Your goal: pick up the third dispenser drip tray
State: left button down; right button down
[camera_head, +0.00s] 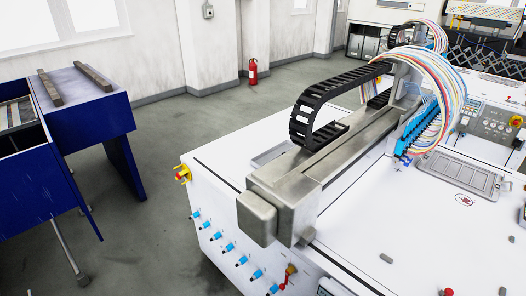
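A flat grey tray (461,175) with several rectangular recesses lies on the white machine top at the right, just in front of a row of blue nozzles (425,128). It looks like a drip tray, but I cannot tell whether it is the third one. Part of another flat grey piece (270,153) shows behind the metal gantry beam; the beam hides the rest, and I cannot tell what it is. Neither of my grippers is in view.
The metal gantry beam (325,158) with a black cable chain (318,100) crosses the white machine (370,228). A blue bench (90,100) stands left; grey floor lies between. A fire extinguisher (253,72) hangs behind.

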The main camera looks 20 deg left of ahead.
aim_at(273, 153)
jog(key=i+j, duration=0.2)
jog(key=j, duration=0.2)
jog(key=i+j, duration=0.2)
jog(key=j, duration=0.25)
jog(key=i+j+u, duration=0.1)
jog(key=j, duration=0.3)
jog(key=i+j+z, duration=0.1)
jog(key=j, duration=0.4)
jog(key=i+j+z, duration=0.1)
jog(key=j, duration=0.45)
jog(key=i+j, duration=0.25)
jog(key=j, duration=0.3)
jog(key=i+j+z, duration=0.15)
jog(key=j, duration=0.4)
jog(key=i+j+z, duration=0.1)
jog(key=j, duration=0.4)
